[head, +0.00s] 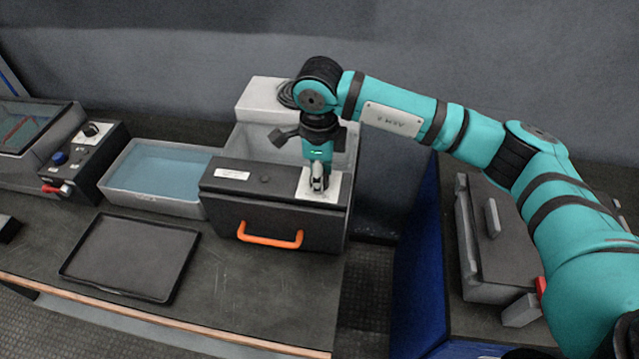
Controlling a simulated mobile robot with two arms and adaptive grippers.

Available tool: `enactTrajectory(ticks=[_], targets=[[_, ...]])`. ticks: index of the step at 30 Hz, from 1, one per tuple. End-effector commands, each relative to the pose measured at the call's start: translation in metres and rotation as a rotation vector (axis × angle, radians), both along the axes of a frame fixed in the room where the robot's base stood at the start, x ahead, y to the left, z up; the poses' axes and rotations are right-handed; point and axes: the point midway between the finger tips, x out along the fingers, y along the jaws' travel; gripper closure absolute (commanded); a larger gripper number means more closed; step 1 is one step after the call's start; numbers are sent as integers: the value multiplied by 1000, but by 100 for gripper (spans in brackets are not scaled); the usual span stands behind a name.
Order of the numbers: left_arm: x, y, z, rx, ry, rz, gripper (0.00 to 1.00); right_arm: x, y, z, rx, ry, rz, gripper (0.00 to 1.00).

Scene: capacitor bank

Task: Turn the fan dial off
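My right gripper (318,184) points straight down over a white square plate (331,190) on top of a black box (224,198) with an orange handle. Its fingertips are close together at the plate and cover its middle. Any dial there is hidden by the gripper, and I cannot tell whether the fingers are shut on one. Another dial, a black knob (91,129) on a white plate, is on the control box (92,157) at the far left, well away from the gripper. Which one is the fan dial cannot be read. My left gripper is out of view.
A grey bin with blue contents (147,200) stands left of the black box. A black tray (77,274) lies in front. A light-coloured container (235,136) stands behind the box. At right is a grey case (470,278); a gap separates the two benches.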

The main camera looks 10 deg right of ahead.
Motion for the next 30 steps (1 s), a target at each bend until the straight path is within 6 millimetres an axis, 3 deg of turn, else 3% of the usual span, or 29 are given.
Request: enactTrajectory(ticks=[1, 9, 26, 27, 30], targets=[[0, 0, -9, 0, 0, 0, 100, 1, 0, -3, 1, -4, 27, 94], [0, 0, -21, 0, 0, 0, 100, 1, 0, -1, 1, -2, 129, 94], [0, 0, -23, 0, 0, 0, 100, 0, 0, 1, 2, -2, 159, 94], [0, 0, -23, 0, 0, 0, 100, 0, 0, 1, 2, -2, 159, 58], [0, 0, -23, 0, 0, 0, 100, 0, 0, 1, 1, -1, 158, 44]])
